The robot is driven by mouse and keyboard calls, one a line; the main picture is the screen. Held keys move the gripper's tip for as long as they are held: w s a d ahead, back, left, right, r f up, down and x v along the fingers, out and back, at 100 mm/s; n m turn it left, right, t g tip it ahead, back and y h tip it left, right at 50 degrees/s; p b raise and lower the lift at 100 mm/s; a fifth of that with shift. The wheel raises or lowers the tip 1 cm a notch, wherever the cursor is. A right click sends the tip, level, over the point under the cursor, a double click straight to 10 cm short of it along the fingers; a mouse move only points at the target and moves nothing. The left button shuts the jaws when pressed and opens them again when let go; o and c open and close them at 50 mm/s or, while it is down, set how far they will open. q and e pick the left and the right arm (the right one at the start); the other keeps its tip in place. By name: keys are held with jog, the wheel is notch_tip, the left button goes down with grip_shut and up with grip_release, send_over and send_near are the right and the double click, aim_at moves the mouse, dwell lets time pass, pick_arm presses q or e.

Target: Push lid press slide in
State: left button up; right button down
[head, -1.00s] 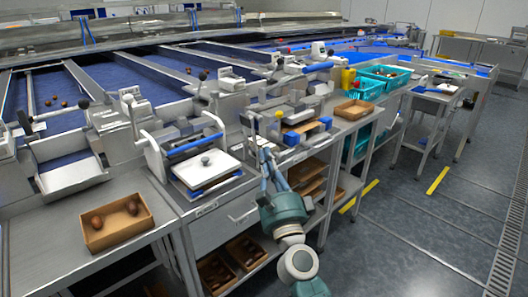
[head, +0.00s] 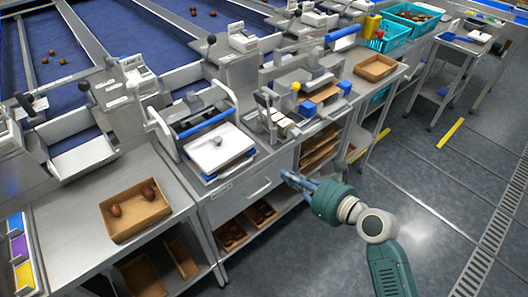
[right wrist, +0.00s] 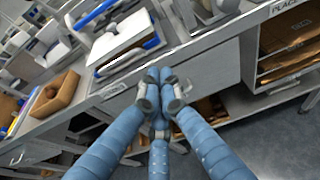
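A press (head: 196,118) with a blue bar and a white side frame stands on the steel bench. The white plate also shows in the right wrist view (right wrist: 118,38). I cannot tell how far the slide sticks out. My right gripper (head: 285,176) is in front of the bench, right of the plate and below bench height, its fingers pointing left toward the drawer front. In the right wrist view its fingertips (right wrist: 158,76) are together with nothing visible between them. My left gripper is out of view.
A drawer front (head: 248,190) is under the press. A cardboard box (head: 133,212) with two dates stands left on the bench. A second station (head: 310,98) with blue blocks is to the right. Open shelves (head: 318,150) are below it.

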send_near(255, 153)
jog(key=x, duration=0.4)
jog(key=shift+w+a+f, duration=0.2)
jog(key=shift+w+f, duration=0.05)
jog(key=shift+f, duration=0.05)
jog(key=shift+p+x, duration=0.3)
jog(key=shift+x, duration=0.5)
jog(key=shift+r, duration=0.15)
